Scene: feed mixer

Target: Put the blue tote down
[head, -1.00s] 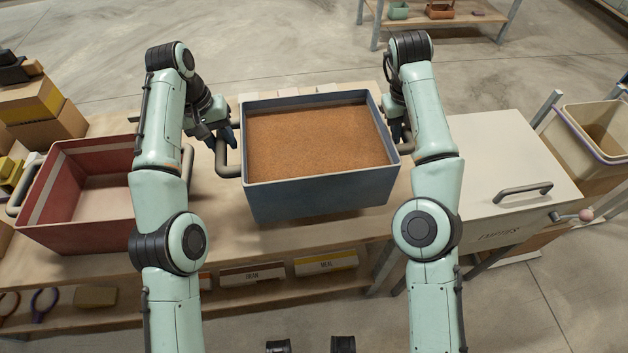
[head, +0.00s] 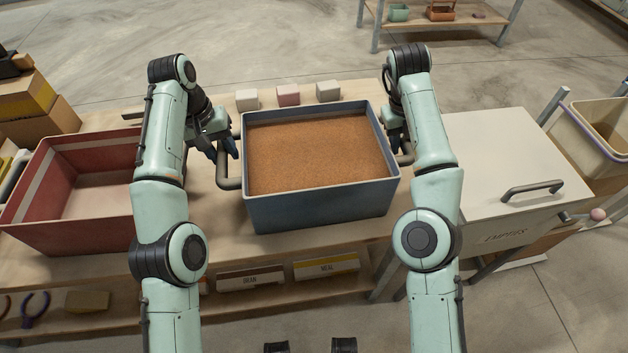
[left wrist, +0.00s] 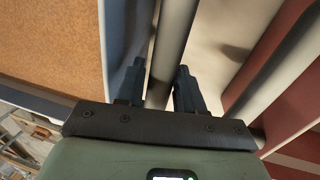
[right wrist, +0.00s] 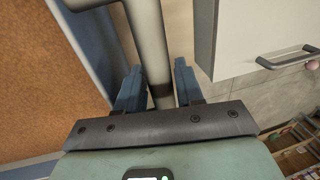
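The blue tote (head: 320,207), filled with brown grainy feed (head: 318,150), is level at the wooden bench. Its base looks down on the bench top or very close to it; exact contact is hard to tell. My left gripper (head: 228,147) is at the tote's left handle; in the left wrist view its fingers (left wrist: 160,88) close around the grey bar (left wrist: 166,60). My right gripper (head: 402,143) is mostly hidden behind my arm in the head view. In the right wrist view its fingers (right wrist: 158,88) close around the right handle's bar (right wrist: 150,40).
A red tote (head: 75,235) stands close on the left. Three small blocks (head: 288,96) sit behind the blue tote. A pale lidded bin (head: 505,160) stands to the right. Labelled boxes (head: 325,268) are on the shelf below. A narrow bench strip (head: 300,245) in front is clear.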

